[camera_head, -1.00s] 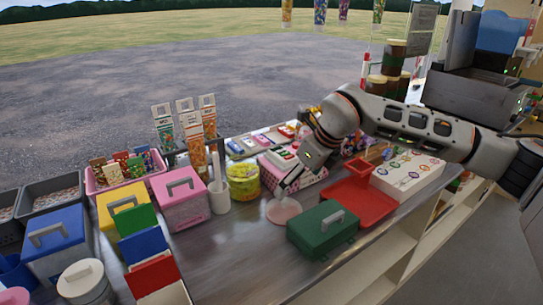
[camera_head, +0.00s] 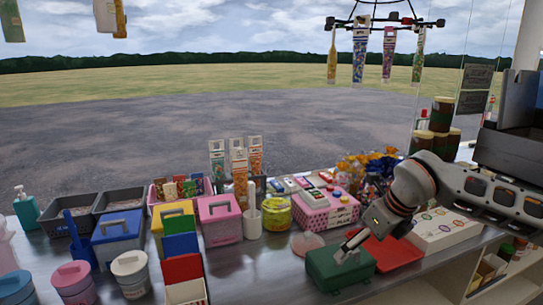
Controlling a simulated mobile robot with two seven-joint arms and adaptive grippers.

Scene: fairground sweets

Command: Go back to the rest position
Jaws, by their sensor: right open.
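My right gripper (camera_head: 347,248) comes in from the right and points down and left. Its fingertips are over the green lidded box (camera_head: 330,277), close to the box's grey handle. It is open, and I see nothing held between its fingers. I cannot tell whether the fingertips touch the handle. My left gripper is not in view.
A red tray (camera_head: 400,254) and a white box with coloured rings (camera_head: 445,235) lie beneath my right arm. A pink disc (camera_head: 303,244) lies left of the green box. Coloured lidded boxes, like the pink one (camera_head: 220,222), crowd the left. Sweet tubes hang from a rack (camera_head: 385,20) overhead.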

